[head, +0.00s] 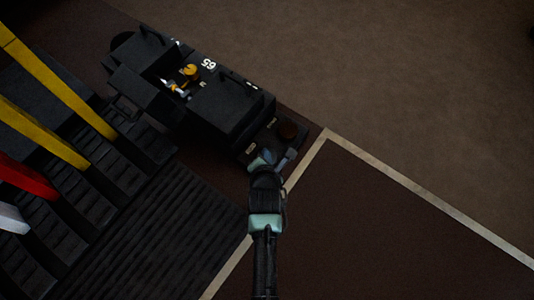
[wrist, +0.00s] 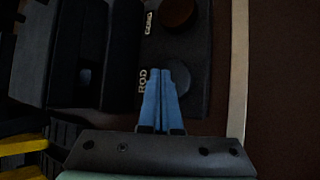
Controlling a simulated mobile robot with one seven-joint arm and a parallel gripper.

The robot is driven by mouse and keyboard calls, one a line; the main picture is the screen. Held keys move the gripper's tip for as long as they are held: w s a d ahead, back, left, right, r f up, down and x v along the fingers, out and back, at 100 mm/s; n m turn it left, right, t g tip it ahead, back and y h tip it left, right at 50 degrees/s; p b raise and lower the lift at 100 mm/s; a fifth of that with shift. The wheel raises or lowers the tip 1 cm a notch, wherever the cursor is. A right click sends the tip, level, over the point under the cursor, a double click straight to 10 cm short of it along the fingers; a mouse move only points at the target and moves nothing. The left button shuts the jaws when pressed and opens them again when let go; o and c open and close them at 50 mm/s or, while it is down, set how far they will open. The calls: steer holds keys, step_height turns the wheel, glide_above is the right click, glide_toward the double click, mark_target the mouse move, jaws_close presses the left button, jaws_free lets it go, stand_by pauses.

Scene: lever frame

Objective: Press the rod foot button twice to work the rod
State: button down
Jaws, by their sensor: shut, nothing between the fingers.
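The foot panel (head: 270,140) is a dark plate at the right end of the black lever box. In the wrist view, the white ROD label (wrist: 142,81) is on this panel just left of my fingertips. My gripper (wrist: 161,72) is shut and empty, its blue fingers side by side over the panel beside that label. A dark round shape (wrist: 182,80), probably the rod button, shows partly behind the fingertips; the rest is hidden. I cannot tell whether the fingers touch it. A reddish-brown round button (wrist: 177,12) with its own label sits farther up the panel, and in the head view (head: 288,131).
The black lever box (head: 230,105) carries handles and a yellow knob (head: 190,70). Yellow, red and white levers (head: 30,180) rise at the left, above ribbed black steps. A pale floor line (head: 420,190) runs right of the panel. The brown floor to the right is clear.

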steer(key=shift+f, duration=0.75)
stand_by(0.5)
steer(key=shift+r, duration=0.1)
steer(key=shift+s+r+p, duration=0.15)
steer(key=shift+r+p, duration=0.75)
steer(key=shift+r, duration=0.25)
steer(key=shift+r+p, duration=0.1)
steer(key=shift+p, duration=0.2)
step_height(320, 180, up, 5)
steer(key=p, duration=0.5)
